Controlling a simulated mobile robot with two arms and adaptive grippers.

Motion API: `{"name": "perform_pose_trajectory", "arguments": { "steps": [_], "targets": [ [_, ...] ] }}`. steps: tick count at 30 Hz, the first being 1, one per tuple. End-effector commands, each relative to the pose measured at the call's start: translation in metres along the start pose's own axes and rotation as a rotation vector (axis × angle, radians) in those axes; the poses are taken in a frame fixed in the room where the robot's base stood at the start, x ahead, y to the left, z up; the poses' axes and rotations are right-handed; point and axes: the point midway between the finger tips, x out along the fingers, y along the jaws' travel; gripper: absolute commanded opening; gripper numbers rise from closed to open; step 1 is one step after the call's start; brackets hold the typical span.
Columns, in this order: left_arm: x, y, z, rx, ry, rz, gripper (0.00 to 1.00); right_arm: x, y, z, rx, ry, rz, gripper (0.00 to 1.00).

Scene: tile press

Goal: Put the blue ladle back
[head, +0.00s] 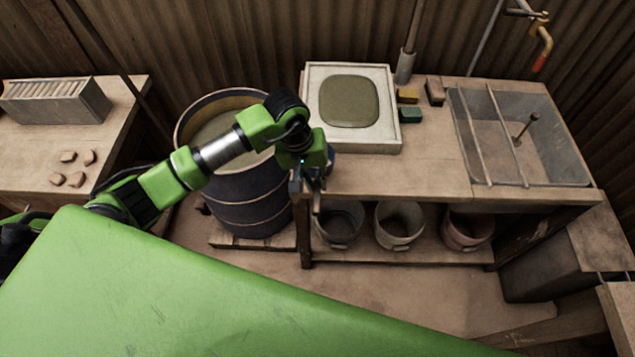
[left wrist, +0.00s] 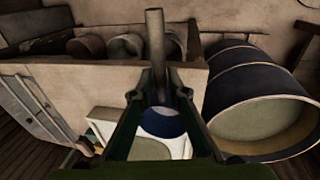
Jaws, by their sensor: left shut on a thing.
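My left gripper (head: 314,184) is over the front left corner of the workbench, beside the dark barrel. It is shut on the blue ladle (left wrist: 162,122). In the left wrist view the ladle's greyish handle (left wrist: 155,45) stands up between the fingertips, and its blue bowl with a pale inside shows between the fingers. In the head view the ladle is mostly hidden by my gripper and wrist. My right gripper is in neither view.
The open barrel (head: 250,205) holds pale liquid and stands left of the workbench (head: 430,181). A white square slab frame (head: 388,147), small coloured blocks and a grey basin (head: 575,172) occupy the bench top. Several buckets stand on the shelf below. Bare bench top lies right of my gripper.

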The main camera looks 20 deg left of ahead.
Motion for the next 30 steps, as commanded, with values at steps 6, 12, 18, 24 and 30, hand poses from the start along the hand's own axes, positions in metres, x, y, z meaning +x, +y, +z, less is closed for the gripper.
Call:
{"name": "perform_pose_trajectory", "arguments": {
  "steps": [6,12,18,24,30],
  "targets": [
    [0.012,0.002,-0.009,-0.002,0.0,0.003,0.0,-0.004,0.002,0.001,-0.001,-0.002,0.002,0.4],
    [0.036,-0.002,-0.009,-0.003,-0.003,0.003,0.0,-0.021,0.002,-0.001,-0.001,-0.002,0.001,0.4],
    [0.045,-0.005,-0.01,0.001,0.003,0.002,0.0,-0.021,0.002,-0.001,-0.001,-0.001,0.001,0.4],
    [0.047,-0.005,-0.01,0.001,0.003,0.001,0.0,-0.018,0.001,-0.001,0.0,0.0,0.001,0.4],
    [0.048,-0.006,-0.01,0.0,0.002,0.001,0.32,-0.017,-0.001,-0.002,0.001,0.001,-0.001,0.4]
  ]
}}
